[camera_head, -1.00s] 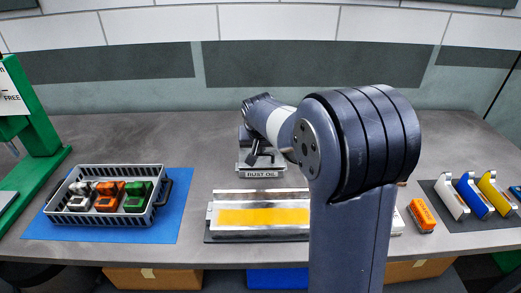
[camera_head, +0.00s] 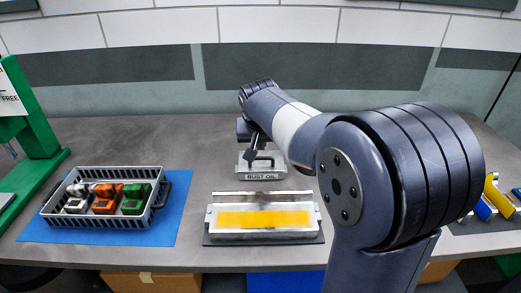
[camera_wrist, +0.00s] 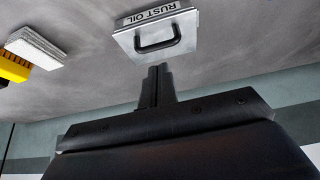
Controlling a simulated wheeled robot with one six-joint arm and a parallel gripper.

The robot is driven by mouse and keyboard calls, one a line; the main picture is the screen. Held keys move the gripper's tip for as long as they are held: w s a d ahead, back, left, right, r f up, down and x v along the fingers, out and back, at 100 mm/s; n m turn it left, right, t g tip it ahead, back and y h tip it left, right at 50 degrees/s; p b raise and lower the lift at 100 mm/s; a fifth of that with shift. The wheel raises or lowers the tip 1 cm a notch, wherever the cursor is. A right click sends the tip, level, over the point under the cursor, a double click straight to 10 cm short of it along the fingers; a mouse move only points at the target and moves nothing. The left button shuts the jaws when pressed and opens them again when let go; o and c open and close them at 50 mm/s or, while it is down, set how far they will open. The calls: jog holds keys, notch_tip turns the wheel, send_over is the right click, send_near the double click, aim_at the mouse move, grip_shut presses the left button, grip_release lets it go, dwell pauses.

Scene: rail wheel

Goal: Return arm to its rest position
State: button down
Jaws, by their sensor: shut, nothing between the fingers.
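My arm reaches over the table from the right in the head view, its large joint covering the right part of the table. My gripper (camera_head: 251,151) is above the table at the rust oil container. In the wrist view my gripper (camera_wrist: 157,70) shows its two fingers together, with nothing between them. The rust oil container (camera_head: 262,175) is a grey metal box with a handle, labelled "RUST OIL". In the wrist view the container (camera_wrist: 185,42) lies just beyond the fingertips; whether they touch it I cannot tell.
A metal tray with a yellow pad (camera_head: 262,235) is in front of the container. A grey basket (camera_head: 90,226) with several coloured parts sits on a blue mat (camera_head: 165,235) at left. A green stand (camera_head: 37,125) is at far left. Yellow and blue pieces show at right.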

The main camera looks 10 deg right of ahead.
jog(key=v, duration=0.4)
jog(key=shift+s+r, duration=0.15)
send_over(261, 169)
notch_tip(261, 169, down, 10)
jog(key=shift+r+p, duration=0.15)
jog(key=shift+p, duration=0.15)
jog(key=shift+r+p, duration=0.4)
jog(key=shift+r, duration=0.1)
jog(key=shift+w, duration=0.3)
